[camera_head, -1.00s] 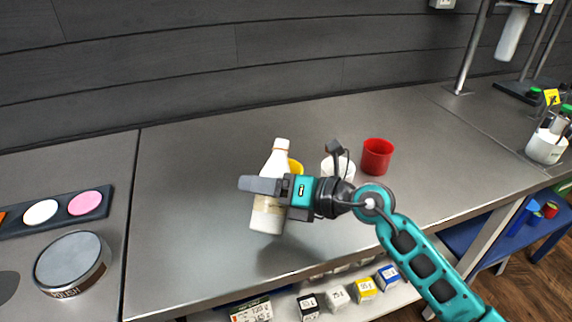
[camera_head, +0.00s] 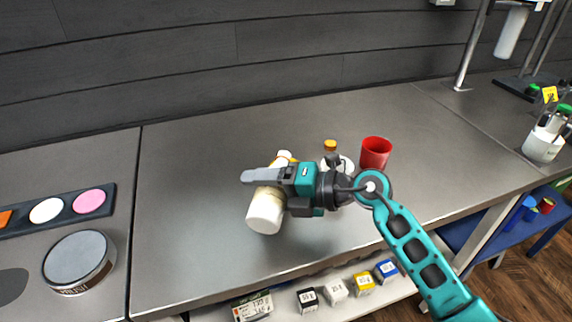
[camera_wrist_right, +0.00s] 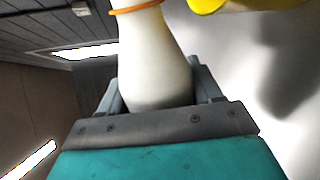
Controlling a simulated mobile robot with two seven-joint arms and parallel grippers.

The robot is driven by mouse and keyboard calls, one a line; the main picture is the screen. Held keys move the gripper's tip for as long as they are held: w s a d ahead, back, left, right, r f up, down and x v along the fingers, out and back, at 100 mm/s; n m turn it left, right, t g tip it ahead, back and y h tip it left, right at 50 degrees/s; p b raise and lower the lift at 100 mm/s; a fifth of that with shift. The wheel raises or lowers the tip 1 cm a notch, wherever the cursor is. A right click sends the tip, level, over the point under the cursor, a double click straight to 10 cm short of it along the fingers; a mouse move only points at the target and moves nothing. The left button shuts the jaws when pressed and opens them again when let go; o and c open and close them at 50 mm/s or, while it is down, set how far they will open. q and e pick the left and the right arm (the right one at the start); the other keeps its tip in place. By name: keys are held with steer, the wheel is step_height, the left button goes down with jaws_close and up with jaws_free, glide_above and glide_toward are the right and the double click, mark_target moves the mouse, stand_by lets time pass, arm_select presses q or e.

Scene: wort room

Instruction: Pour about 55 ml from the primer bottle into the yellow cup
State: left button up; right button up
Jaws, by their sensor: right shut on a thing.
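The primer bottle (camera_head: 266,212), white with a pale label and an orange neck ring, is tilted in my right gripper (camera_head: 262,177). Its base points toward the camera and its neck away, toward the yellow cup. My right gripper is shut around its body, above the table. The yellow cup (camera_head: 294,160) is mostly hidden behind the bottle and gripper; only a sliver shows. In the right wrist view the bottle (camera_wrist_right: 152,50) stands between the fingers, with a yellow edge of the cup (camera_wrist_right: 206,4) beside its neck. No liquid stream is visible. My left gripper is out of view.
A red cup (camera_head: 376,153), a white container (camera_head: 346,164) and an orange-brown cap (camera_head: 330,145) are close by my right wrist. A palette tray (camera_head: 68,208) and a round tin (camera_head: 78,262) lie at left. The table's back middle is clear.

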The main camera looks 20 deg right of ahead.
steer(key=shift+r+m, duration=0.4)
steer(key=shift+r, duration=0.1)
steer(key=shift+s+r+m+g, duration=0.1)
steer(key=shift+r+m+g, duration=0.2)
steer(key=shift+r+m, duration=0.1)
steer(key=shift+s+a+r, duration=0.1)
steer(key=shift+s+a, duration=0.3)
stand_by(0.7)
steer(key=shift+r+m+y, duration=0.2)
steer(key=shift+m+y, duration=0.1)
stand_by(1.3)
step_height(320, 180, down, 2)
steer(key=shift+s+f+n, duration=0.1)
steer(key=shift+f+n, duration=0.15)
steer(key=shift+n, duration=0.95)
steer(key=shift+s+a+f+n+t, duration=0.1)
steer(key=shift+f+n+t, duration=0.1)
steer(key=shift+n+t, duration=0.15)
steer(key=shift+s+f+n+t+h+b, duration=0.1)
steer(key=shift+f+n+t+h+b, duration=0.15)
steer(key=shift+f+h+b, duration=0.45)
steer(key=shift+n+b, duration=0.3)
steer(key=shift+b, duration=0.1)
steer(key=shift+r, duration=0.15)
